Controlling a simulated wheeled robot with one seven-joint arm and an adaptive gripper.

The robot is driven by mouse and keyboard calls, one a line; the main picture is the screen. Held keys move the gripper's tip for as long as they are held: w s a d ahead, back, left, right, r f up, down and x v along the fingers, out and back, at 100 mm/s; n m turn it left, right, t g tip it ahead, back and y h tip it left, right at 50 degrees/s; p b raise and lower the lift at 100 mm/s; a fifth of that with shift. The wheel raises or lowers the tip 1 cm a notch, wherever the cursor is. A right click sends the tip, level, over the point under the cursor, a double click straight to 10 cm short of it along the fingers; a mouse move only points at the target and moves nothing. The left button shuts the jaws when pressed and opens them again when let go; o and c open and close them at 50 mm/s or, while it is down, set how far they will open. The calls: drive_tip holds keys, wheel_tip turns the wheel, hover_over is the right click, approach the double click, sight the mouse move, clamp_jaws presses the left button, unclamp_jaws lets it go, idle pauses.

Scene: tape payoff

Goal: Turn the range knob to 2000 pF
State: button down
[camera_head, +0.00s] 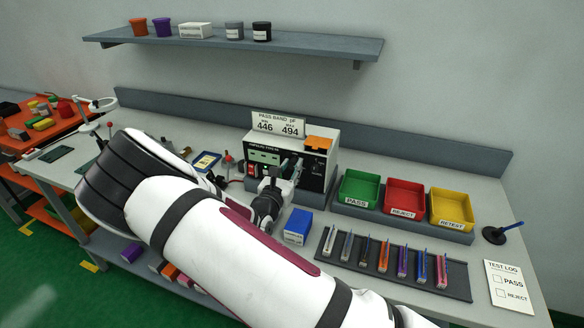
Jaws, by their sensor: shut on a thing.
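The capacitance meter (313,173) stands at the back of the bench, with a lit green display (264,158) too small to read. My gripper (292,167) is at the middle of the meter's front panel. Its fingers are shut on what looks like the range knob, which they hide. The knob's pointer and the range marks cannot be made out.
A sign (277,124) reading 446 and 494 stands on the meter beside an orange block (318,143). A blue box (298,227) is close to my gripper on the right. Green (345,197), red (392,207) and yellow (440,217) bins stand further right, behind a rack (455,284) of several strips.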

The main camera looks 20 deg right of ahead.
drive_tip(key=n, duration=0.5)
drive_tip(key=shift+f+n+p, duration=0.1)
drive_tip(key=shift+n+p, duration=0.25)
drive_tip(key=shift+n, duration=0.05)
idle(0.4)
drive_tip(key=c, duration=1.3)
unclamp_jaws()
drive_tip(key=v, duration=1.2)
